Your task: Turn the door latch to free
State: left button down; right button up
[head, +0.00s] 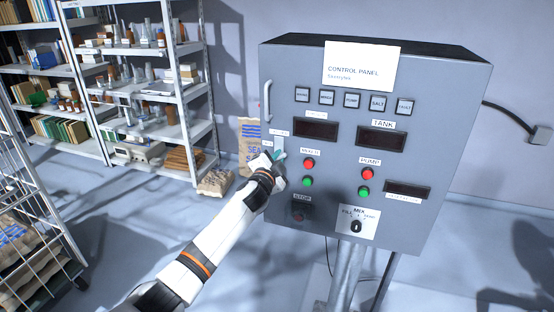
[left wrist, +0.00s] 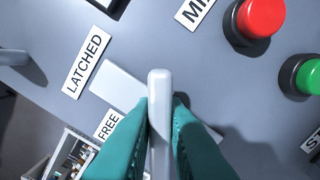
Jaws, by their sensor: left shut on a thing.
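The grey control panel (head: 420,200) stands on a post, and its door latch sits at the left edge of its front. In the left wrist view the latch handle (left wrist: 160,95) is a pale grey bar over a pale plate (left wrist: 115,86). The LATCHED label (left wrist: 87,63) and FREE label (left wrist: 107,124) lie to its left. I cannot tell which label the latch points to. My left gripper (head: 277,156) is shut on the handle, its teal fingers (left wrist: 160,128) on either side of it. The fingers hide part of the plate. My right gripper is out of view.
Red (head: 309,163) and green (head: 308,182) buttons sit close to the right of the latch. A door handle (head: 267,100) is above it. Shelves (head: 150,50), a wire cart (head: 40,225) and a sack (head: 250,135) stand to the left.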

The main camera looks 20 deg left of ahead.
pick_arm(q)
jog(key=m, duration=0.3)
jog(key=shift+f+m, duration=0.1)
jog(key=shift+m, duration=0.2)
jog(key=shift+f+m, duration=0.15)
jog(key=shift+m, duration=1.55)
jog(key=shift+d, duration=0.1)
jog(key=c, duration=1.4)
grip_release()
jog(key=shift+c, duration=0.2)
jog(key=s+b, duration=0.1)
jog(key=s, duration=1.1)
jog(key=shift+a, duration=0.25)
